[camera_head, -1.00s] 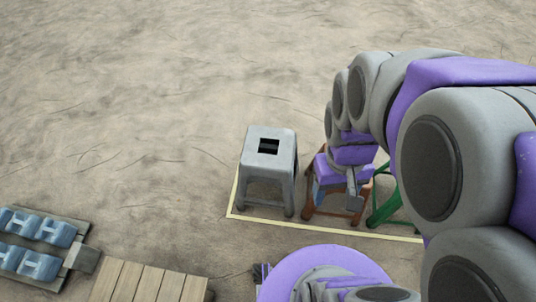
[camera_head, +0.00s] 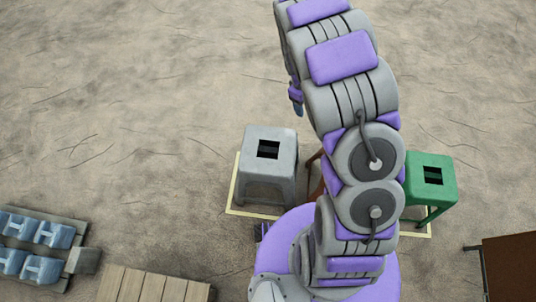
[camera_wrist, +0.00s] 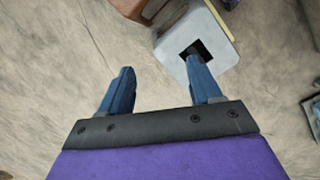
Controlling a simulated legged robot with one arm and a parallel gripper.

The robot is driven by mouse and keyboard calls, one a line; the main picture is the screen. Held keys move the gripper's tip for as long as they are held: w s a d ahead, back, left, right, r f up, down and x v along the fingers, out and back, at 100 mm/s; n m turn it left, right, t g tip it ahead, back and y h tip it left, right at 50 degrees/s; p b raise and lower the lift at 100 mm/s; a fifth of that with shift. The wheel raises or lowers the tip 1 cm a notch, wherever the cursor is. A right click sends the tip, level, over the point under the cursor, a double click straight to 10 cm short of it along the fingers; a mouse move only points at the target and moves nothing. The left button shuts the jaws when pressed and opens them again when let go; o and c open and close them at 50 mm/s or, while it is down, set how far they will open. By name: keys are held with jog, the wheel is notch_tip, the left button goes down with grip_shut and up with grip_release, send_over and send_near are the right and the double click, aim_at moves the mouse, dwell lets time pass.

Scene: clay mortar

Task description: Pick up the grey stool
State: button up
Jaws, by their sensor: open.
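The grey stool (camera_head: 269,170) stands upright on the ground in the head view, left of my arm, with a dark rectangular hole in its seat. In the wrist view the grey stool (camera_wrist: 215,25) is at the top, beyond my fingers. My gripper (camera_wrist: 160,92) is open and empty, its two blue fingers spread apart. The right fingertip overlaps the stool's seat near the hole in the picture; I cannot tell whether it touches. In the head view the fingers are mostly hidden behind my arm.
A brown stool (camera_head: 315,172) is mostly hidden behind my arm. A green stool (camera_head: 432,183) stands to the right. A yellow line (camera_head: 235,190) marks the ground around the stools. Blue blocks (camera_head: 40,232) and a wooden platform (camera_head: 150,284) lie lower left. Ground behind the stools is clear.

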jog(key=w+a+f+n+p, duration=0.1)
jog(key=w+a+f+n, duration=0.15)
jog(key=f, duration=0.45)
jog(key=w+a+f+n, duration=0.1)
jog(key=a+f, duration=0.2)
jog(key=f, duration=0.3)
jog(key=n+y, duration=0.2)
jog(key=n, duration=0.1)
send_over(268, 149)
notch_tip(268, 149, down, 11)
notch_tip(268, 149, down, 10)
jog(key=b, duration=0.3)
jog(key=shift+f, duration=0.25)
jog(key=shift+f+b, duration=1.15)
jog(key=shift+f, duration=2.4)
jog(key=shift+r, duration=0.1)
grip_shut()
jog(key=shift+w, duration=0.1)
